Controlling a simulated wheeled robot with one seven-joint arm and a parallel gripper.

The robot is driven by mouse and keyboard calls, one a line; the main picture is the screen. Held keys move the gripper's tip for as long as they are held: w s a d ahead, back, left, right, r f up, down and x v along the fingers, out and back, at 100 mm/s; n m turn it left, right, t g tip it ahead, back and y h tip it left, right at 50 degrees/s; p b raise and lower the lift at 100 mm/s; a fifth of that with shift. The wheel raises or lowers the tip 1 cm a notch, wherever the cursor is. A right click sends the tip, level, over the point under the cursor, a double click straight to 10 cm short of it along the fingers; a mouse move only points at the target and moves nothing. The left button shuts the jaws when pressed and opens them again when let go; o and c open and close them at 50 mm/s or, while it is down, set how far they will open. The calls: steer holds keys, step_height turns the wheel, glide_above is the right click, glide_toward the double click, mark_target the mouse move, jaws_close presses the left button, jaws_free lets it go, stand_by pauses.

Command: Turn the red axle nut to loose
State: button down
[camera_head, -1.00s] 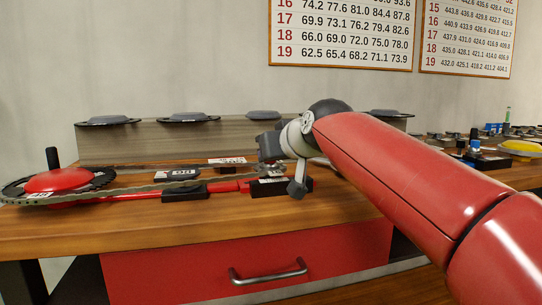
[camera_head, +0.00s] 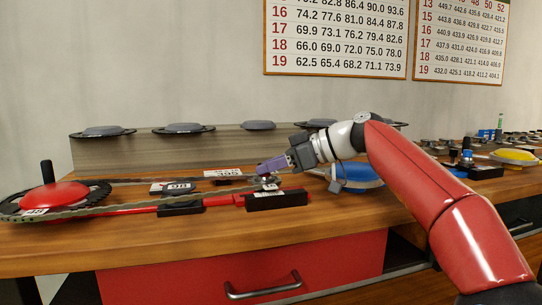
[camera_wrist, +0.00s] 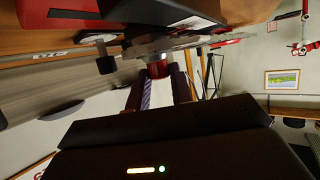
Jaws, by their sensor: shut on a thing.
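The red axle nut (camera_wrist: 158,69) shows in the wrist view as a short red cylinder between my fingertips. My gripper (camera_wrist: 158,82) is shut on it. In the head view my gripper (camera_head: 262,170) reaches in from the right, with its tips at the rear end of a red bar (camera_head: 225,200). The nut is hidden or too small to make out there. A chain (camera_head: 120,209) runs along the bar from a large dark chainring with a red hub (camera_head: 53,197) at the left.
Black blocks (camera_head: 277,200) support the red bar on the wooden bench (camera_head: 130,238). A small black display (camera_head: 178,188) lies behind the chain. A grey ledge (camera_head: 220,145) with lidded pots runs along the back.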

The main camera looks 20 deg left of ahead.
steer(key=shift+f+n+g+p, duration=0.2)
steer(key=shift+n+g+p, duration=0.35)
steer(key=shift+g, duration=0.25)
steer(key=c, duration=1.2)
jaws_free()
steer(key=shift+c, duration=0.2)
steer(key=shift+w+r, duration=0.1)
steer(key=shift+r, duration=0.05)
steer(key=v, duration=0.7)
steer(key=shift+d, duration=0.3)
